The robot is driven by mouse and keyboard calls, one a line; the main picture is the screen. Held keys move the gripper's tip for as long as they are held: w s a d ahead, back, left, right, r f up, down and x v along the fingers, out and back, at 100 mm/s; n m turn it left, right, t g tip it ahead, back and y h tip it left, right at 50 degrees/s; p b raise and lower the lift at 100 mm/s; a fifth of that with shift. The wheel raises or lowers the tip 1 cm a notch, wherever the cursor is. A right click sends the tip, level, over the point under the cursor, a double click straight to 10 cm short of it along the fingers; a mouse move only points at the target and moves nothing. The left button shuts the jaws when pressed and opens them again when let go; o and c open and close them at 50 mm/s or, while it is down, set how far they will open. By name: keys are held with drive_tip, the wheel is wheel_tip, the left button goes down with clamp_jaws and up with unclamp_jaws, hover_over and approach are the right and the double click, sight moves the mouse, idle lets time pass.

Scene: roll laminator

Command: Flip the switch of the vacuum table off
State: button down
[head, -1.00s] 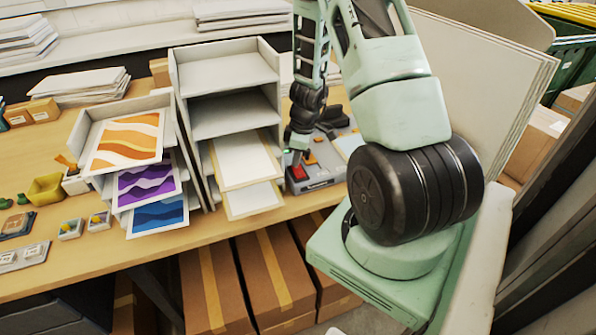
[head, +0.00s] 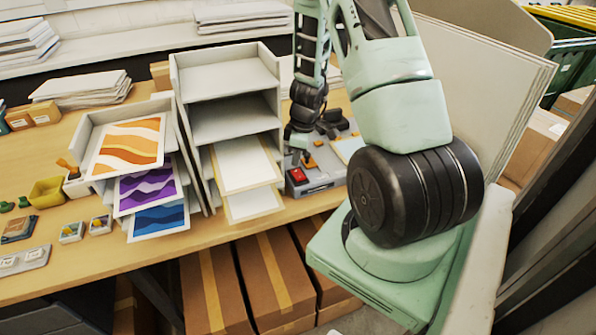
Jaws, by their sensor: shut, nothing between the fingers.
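A grey unit (head: 322,181) stands at the right end of the wooden bench in the head view. It carries a red rocker switch (head: 298,175) near its front left and an orange button (head: 311,163) behind it. I take the red one as the vacuum table's switch; its tilt is too small to read. My gripper (head: 302,160) points down just above and behind the red switch, with its fingers shut and empty. A small gap seems to show between fingertips and switch. My arm hides part of the unit's back.
A paper rack (head: 222,75) with sheets sticking out stands close left of the unit. A lower rack holds coloured prints (head: 130,142). Cardboard boxes (head: 270,270) sit under the bench. Tall pale panels (head: 490,90) lean at the right.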

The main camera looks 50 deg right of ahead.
sight(297, 171)
wheel_tip(297, 171, up, 5)
drive_tip(key=shift+f+p, duration=0.15)
drive_tip(key=shift+p, duration=1.1)
